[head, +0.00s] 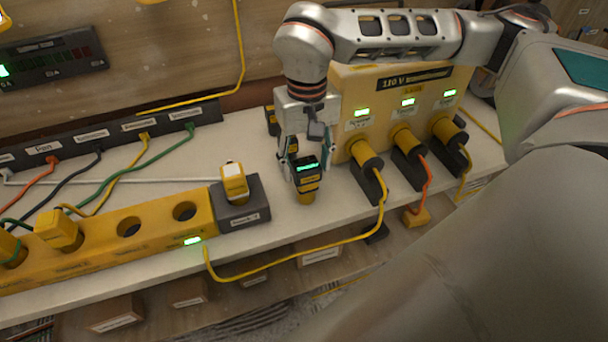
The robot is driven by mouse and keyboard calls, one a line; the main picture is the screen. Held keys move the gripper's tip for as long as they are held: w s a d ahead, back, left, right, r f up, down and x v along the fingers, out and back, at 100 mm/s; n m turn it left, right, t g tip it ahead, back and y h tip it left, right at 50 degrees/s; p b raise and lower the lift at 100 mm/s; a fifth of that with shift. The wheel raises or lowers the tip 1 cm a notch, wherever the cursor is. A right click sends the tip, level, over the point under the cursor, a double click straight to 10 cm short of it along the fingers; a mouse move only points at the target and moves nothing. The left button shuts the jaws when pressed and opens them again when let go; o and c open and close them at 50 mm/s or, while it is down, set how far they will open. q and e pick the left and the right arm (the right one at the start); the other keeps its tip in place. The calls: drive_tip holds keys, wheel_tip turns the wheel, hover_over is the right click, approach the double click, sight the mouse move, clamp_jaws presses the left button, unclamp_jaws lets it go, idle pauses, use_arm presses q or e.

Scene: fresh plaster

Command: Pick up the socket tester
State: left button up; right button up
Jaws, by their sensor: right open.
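The socket tester (306,187), a small black and yellow device with a lit green display, stands on the white bench. My right gripper (307,165) comes down from above with its fingers on either side of the tester's upper part. The jaws are open, and I cannot tell whether either finger touches it. The gripper hides part of the tester's top and back. My left gripper is out of view.
A yellow 110 V box (345,90) with plugged-in cables stands right of the gripper. A yellow socket strip (150,228) and a grey block (250,211) holding a yellow plug (234,183) lie left. A yellow cable (300,262) crosses the bench's front edge.

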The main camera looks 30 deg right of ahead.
sight(306, 183)
wheel_tip(306, 183, down, 6)
drive_tip(key=shift+f, duration=0.25)
drive_tip(key=c, duration=1.2)
